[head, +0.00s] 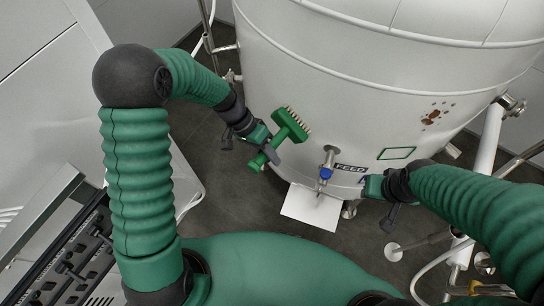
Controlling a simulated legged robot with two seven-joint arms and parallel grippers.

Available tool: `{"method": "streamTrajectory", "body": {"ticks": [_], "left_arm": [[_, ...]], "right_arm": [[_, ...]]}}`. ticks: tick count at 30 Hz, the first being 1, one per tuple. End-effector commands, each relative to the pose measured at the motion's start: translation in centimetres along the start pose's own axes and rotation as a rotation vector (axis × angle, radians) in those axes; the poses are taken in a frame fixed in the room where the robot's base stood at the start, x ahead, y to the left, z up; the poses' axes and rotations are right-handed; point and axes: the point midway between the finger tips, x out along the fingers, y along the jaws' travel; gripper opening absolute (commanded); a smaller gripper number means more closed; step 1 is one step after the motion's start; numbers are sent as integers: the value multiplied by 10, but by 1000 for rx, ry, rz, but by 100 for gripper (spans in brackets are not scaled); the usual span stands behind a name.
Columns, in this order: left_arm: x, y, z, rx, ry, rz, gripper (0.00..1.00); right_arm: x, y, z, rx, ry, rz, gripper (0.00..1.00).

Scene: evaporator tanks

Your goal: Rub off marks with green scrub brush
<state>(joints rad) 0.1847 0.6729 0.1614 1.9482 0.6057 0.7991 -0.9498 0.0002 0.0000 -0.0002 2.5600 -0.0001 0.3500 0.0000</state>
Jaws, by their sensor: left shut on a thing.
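The green scrub brush (289,125) is in my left gripper (267,146), which is shut on its handle. Its pale bristles point up and right toward the white tank (330,85); a gap seems to show between bristles and wall. Reddish-brown marks (432,116) are on the tank wall at the right, well away from the brush. My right gripper (371,187) is low in front of the tank, below the marks. Its fingertips are small and partly hidden, so I cannot tell whether it is open.
A valve with a blue part (325,174) sticks out of the tank beside a FEED label (351,168). A green-outlined rectangle (397,153) is on the wall below the marks. A white sheet (312,207) lies below the valve. Pipes (490,140) stand at the right.

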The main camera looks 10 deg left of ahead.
Motion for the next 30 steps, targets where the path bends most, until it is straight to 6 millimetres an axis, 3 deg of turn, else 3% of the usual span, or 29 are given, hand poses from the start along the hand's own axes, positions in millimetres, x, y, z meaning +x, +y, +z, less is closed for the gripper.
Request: {"method": "streamTrajectory", "body": {"ticks": [6, 15, 30], "left_arm": [[-12, -20, -4, -2, 5, -2, 0], [-13, -20, -3, -1, 4, -3, 0], [-18, -21, 52, -3, 4, -3, 0]], "right_arm": [[-1, 0, 0, -1, 0, 0, 36], [-1, 0, 0, 0, 0, 0, 36], [1, 0, 0, 0, 0, 0, 36]]}}
